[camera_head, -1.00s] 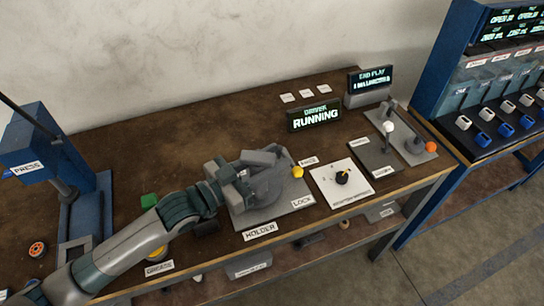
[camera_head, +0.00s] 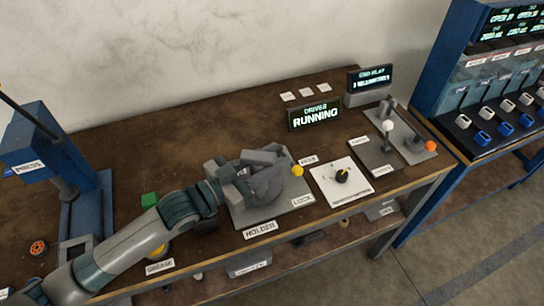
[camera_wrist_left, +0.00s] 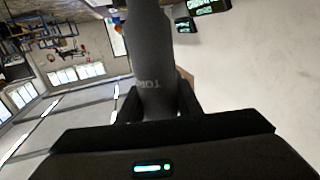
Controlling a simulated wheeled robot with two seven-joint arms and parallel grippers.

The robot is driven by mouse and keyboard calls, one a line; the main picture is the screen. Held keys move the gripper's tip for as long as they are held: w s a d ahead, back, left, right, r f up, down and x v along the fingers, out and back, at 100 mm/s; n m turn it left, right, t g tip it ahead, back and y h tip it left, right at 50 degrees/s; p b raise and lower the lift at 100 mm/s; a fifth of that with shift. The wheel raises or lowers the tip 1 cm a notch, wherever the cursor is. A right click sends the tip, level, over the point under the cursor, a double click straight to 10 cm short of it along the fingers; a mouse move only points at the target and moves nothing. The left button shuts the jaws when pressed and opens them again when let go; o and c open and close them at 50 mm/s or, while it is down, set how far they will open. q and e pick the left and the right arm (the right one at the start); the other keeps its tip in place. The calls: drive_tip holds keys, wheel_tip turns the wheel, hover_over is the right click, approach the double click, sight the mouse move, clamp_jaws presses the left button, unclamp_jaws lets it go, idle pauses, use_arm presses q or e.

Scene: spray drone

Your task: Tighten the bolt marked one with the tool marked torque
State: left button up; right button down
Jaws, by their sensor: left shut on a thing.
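My left gripper (camera_head: 232,185) is over the grey holder (camera_head: 285,216) on the bench. In the left wrist view the gripper (camera_wrist_left: 156,100) is shut on a dark grey tool (camera_wrist_left: 150,50). Lettering on the tool is faint and partly hidden, so I cannot read it fully. The tool's far end and the bolt marked one are not clearly visible; my gripper and the holder's grey parts cover that spot. A small display by the bench's back reads "DRIVER RUNNING" (camera_head: 315,115). My right gripper is not in view.
A yellow knob (camera_head: 297,170) stands at the holder's right, near the LOCK label. A blue press (camera_head: 82,205) stands left. The bench's back middle is clear.

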use_arm(q)
drive_tip(key=shift+f, duration=0.25)
idle(0.5)
drive_tip(key=shift+p, duration=0.35)
drive_tip(key=shift+r, duration=0.15)
wheel_tip(320, 180, up, 7)
drive_tip(key=p, duration=0.6)
drive_tip(key=shift+r+p, duration=0.15)
drive_tip(key=shift+p, duration=0.15)
drive_tip(key=shift+a, duration=0.1)
idle(1.6)
